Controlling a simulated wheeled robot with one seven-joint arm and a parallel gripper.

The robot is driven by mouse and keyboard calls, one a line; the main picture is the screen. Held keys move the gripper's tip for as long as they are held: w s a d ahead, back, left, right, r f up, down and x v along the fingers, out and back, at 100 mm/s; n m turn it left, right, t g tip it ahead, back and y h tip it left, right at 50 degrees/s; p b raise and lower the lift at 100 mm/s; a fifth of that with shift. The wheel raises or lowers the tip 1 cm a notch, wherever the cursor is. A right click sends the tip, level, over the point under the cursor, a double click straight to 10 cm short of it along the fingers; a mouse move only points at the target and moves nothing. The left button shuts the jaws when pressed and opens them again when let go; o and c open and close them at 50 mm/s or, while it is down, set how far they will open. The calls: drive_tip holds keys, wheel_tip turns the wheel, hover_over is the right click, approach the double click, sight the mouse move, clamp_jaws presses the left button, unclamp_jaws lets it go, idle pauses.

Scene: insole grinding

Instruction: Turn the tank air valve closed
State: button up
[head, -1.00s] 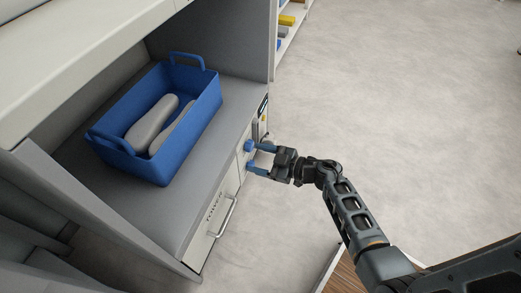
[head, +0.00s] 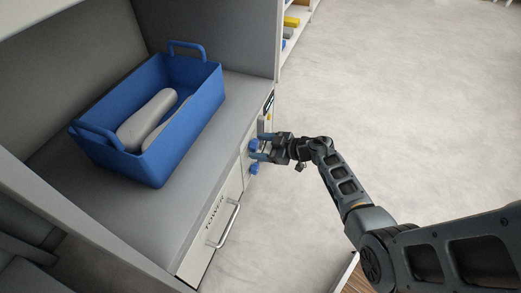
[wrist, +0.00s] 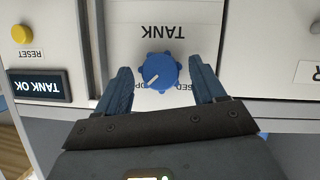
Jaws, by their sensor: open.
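The tank air valve is a blue lobed knob (wrist: 158,71) on a pale panel under the word TANK, which reads upside down in the wrist view. Its white pointer mark slants to the lower left there. Position labels beside it are partly hidden. My gripper (head: 260,146) is open, with one finger on each side of the knob and a visible gap to each. In the head view the tank knob (head: 253,145) is the upper of two blue knobs, partly behind the fingers.
A second blue knob (head: 254,169) sits just below. A TANK OK display (wrist: 39,87) and yellow RESET button (wrist: 21,34) are on the panel. A drawer handle (head: 228,224) juts out nearby. A blue crate (head: 190,125) with grey insoles stands on the counter. The floor at right is clear.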

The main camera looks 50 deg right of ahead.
drive_tip(key=shift+w, duration=0.15)
drive_tip(key=shift+a, duration=0.1)
drive_tip(key=c, duration=1.1)
